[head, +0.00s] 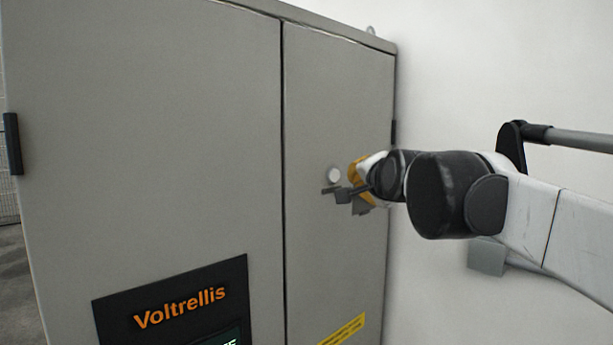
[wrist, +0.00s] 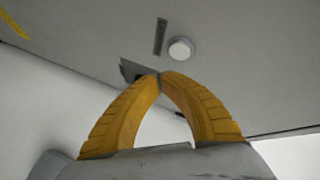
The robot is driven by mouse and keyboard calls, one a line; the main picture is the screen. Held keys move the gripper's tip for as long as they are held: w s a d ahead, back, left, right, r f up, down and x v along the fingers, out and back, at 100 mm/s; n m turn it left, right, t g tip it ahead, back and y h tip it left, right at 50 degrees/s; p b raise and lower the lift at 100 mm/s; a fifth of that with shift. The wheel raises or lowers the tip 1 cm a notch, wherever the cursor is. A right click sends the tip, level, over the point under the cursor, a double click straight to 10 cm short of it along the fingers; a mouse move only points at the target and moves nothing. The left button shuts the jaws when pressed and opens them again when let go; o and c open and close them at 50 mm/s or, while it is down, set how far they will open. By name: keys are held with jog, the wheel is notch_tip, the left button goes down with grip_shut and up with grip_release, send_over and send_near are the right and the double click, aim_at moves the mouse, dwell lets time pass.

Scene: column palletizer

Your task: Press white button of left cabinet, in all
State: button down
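The grey cabinet (head: 150,120) fills the left and middle of the head view. Its round white button (head: 333,175) sits on the narrower right-hand door panel. In the wrist view the button (wrist: 180,48) shows uncovered, just beyond and slightly right of my fingertips. My gripper (head: 352,184) is close to the panel, just right of the button in the head view. Whether the tips touch the panel cannot be told.
A dark narrow slot or latch (wrist: 160,36) lies beside the button. A black Voltrellis sign with a screen (head: 180,305) is low on the cabinet, and a yellow label (head: 342,331) is low on the right-hand panel. A white wall (head: 480,60) stands behind; a grey box (head: 486,257) is on it.

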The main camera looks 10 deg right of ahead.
jog(key=shift+s+d, duration=0.75)
jog(key=shift+s, duration=0.3)
jog(key=s+f+n+g+b, duration=0.3)
jog(key=s+f+b, duration=0.6)
jog(key=f, duration=1.6)
jog(key=s+a+f+n+g+b, duration=0.1)
jog(key=s+f+n+b, duration=0.4)
jog(key=s+f+b, duration=0.5)
jog(key=s+a+f+n+g+b, duration=0.1)
jog(key=s+f+n+g+b, duration=0.3)
jog(key=s+f+b, duration=0.5)
notch_tip(320, 180, down, 31)
jog(key=b, duration=1.1)
jog(key=shift+s+f+g, duration=0.15)
jog(key=shift+s+g, duration=0.15)
jog(key=shift+s, duration=0.05)
